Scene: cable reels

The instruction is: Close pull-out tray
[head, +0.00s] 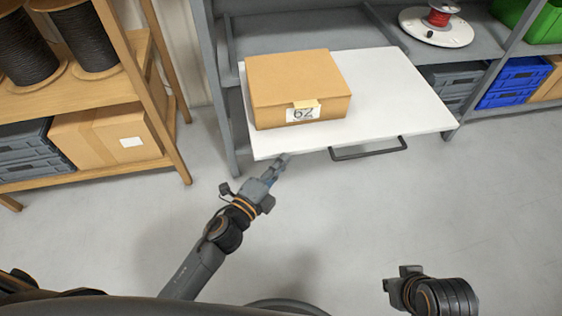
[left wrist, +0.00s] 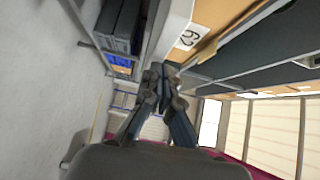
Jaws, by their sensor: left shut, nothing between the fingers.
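The white pull-out tray (head: 395,95) sticks out from the grey shelf unit in the head view. A black bar handle (head: 368,149) is on its front edge. A cardboard box (head: 297,82) with a label reading 62 stands on the left part of the tray. My left gripper (head: 281,161) is shut and empty, with its fingertips at the tray's front edge, left of the handle; I cannot tell whether they touch it. The left wrist view shows the shut fingers (left wrist: 162,75) near the labelled box (left wrist: 190,30). My right gripper (head: 398,280) is at the lower right, away from the tray; its fingers are not clear.
A wooden rack (head: 95,95) with black cable reels and boxes stands at the left. A white reel with red cable (head: 436,24) sits on the grey shelf. Blue crates (head: 515,82) are at the right. The floor (head: 350,220) before the tray is clear.

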